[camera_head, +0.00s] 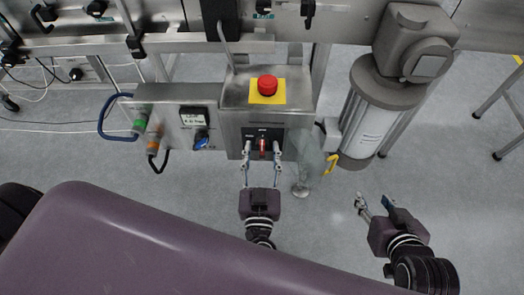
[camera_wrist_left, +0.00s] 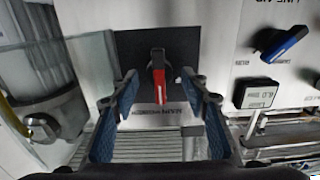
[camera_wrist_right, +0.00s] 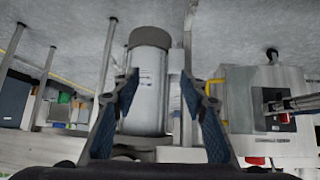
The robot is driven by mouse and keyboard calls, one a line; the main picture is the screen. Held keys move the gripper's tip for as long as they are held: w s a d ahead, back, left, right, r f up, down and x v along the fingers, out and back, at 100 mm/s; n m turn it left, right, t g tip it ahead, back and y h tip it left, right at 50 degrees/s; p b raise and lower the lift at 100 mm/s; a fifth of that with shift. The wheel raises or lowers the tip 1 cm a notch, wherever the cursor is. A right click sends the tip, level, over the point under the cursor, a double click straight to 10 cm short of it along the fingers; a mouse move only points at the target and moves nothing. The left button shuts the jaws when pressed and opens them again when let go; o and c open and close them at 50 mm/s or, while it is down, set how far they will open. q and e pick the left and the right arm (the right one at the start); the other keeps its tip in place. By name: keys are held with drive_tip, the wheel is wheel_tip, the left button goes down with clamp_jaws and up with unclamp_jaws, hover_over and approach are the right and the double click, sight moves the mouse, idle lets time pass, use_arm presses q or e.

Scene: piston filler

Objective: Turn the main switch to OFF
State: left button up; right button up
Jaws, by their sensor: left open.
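The main switch (camera_head: 263,147) has a red handle on a black plate, on the front of the steel control box. In the left wrist view the switch (camera_wrist_left: 158,75) shows between the fingers, its handle roughly in line with them, and the plate lettering appears upside down. My left gripper (camera_head: 262,157) is open, with one finger on each side of the switch; a gap shows between the handle and both fingers. My right gripper (camera_head: 374,204) is open and empty, low and to the right of the box. In the right wrist view its fingers (camera_wrist_right: 160,85) have nothing between them.
A red emergency button (camera_head: 267,84) on a yellow plate sits on top of the box. A blue knob (camera_head: 201,139) is on the panel to the left, with a blue handle (camera_head: 113,117) beyond. A large motor cylinder (camera_head: 367,120) stands right of the box.

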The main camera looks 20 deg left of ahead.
use_arm(q)
drive_tip(key=c, duration=1.1)
drive_tip(key=n+p, duration=0.2)
drive_tip(key=n, duration=0.1)
drive_tip(key=shift+n+p, duration=0.4)
drive_tip(key=shift+c, duration=0.2)
drive_tip(key=n+p, duration=0.1)
drive_tip(key=n, duration=0.1)
drive_tip(key=shift+a+n, duration=0.1)
drive_tip(key=shift+n, duration=0.3)
drive_tip(key=n, duration=0.2)
drive_tip(key=shift+s+f+n, duration=0.1)
drive_tip(key=shift+n, duration=0.2)
drive_tip(key=n, duration=0.8)
drive_tip(key=shift+a+f+n, duration=0.1)
drive_tip(key=shift+f+n, duration=0.15)
drive_tip(key=shift+n, duration=0.05)
use_arm(e)
drive_tip(key=s+d+f+g, duration=0.1)
drive_tip(key=s+d+g, duration=0.1)
drive_tip(key=s, duration=0.4)
drive_tip(key=s+d+f+g+h, duration=0.1)
drive_tip(key=s+f+g, duration=0.1)
drive_tip(key=s, duration=0.3)
drive_tip(key=shift+s+d+f+g, duration=0.15)
drive_tip(key=shift+s+d+g, duration=0.2)
drive_tip(key=shift+g, duration=0.55)
drive_tip(key=shift+f, duration=0.1)
